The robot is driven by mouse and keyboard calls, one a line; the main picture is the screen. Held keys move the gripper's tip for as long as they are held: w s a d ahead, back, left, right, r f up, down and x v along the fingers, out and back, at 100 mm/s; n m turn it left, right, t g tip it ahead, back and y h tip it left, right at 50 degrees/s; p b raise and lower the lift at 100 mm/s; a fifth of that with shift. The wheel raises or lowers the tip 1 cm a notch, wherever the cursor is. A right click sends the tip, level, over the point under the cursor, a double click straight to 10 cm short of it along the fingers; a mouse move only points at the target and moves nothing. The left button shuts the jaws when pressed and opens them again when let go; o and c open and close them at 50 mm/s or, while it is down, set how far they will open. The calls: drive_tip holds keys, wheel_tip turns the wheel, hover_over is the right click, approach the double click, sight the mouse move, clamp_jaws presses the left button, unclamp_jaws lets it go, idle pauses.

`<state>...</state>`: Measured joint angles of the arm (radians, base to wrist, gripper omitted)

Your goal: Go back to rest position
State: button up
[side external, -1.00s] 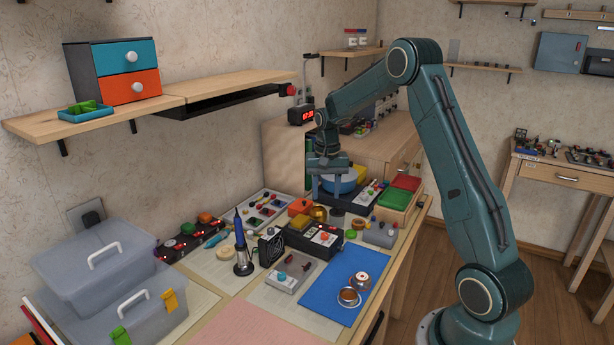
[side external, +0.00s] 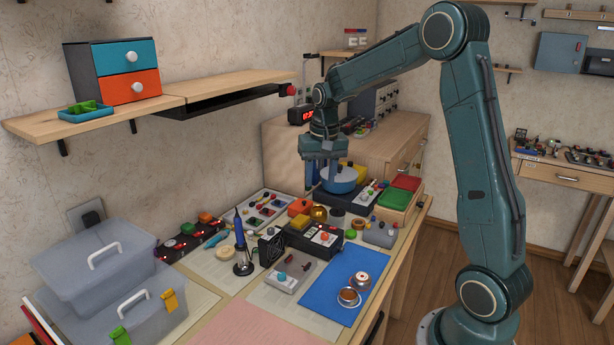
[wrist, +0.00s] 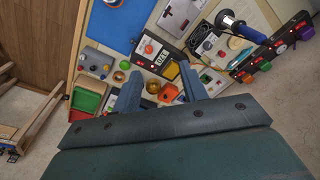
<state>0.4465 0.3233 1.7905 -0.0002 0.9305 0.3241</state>
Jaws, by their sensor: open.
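My gripper (side external: 321,180) hangs over the back part of the workbench in the side external view, pointing down. In the wrist view its two blue fingers (wrist: 158,88) stand wide apart with nothing held between them. Below and behind it in the side view is a blue round pot (side external: 341,180) on a black box. My fingers overlap the pot in the picture, and I cannot tell the exact gap.
The bench holds a blue mat (side external: 343,287), a soldering iron stand (side external: 242,258), a black box with a display (side external: 315,236), and red and green bins (side external: 397,200). Grey lidded boxes (side external: 100,265) stand front left. A wall shelf (side external: 200,85) carries a drawer unit (side external: 112,70).

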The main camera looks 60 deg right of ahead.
drive_tip(key=s+a+r+n+t, duration=0.1)
drive_tip(key=s+a+r+n, duration=0.1)
drive_tip(key=s+a+r, duration=0.35)
drive_tip(key=s+a+r+n+t, duration=0.1)
drive_tip(key=s+a+n, duration=0.2)
drive_tip(key=s+a, duration=0.4)
drive_tip(key=s+a+r+n+t, duration=0.1)
drive_tip(key=s+a+n+t, duration=0.1)
drive_tip(key=s+a, duration=0.4)
drive_tip(key=s+n, duration=0.1)
drive_tip(key=s, duration=0.3)
drive_tip(key=shift+a+r+n+t+y, duration=0.3)
drive_tip(key=shift+a+r+n, duration=0.05)
drive_tip(key=shift+a+n, duration=0.05)
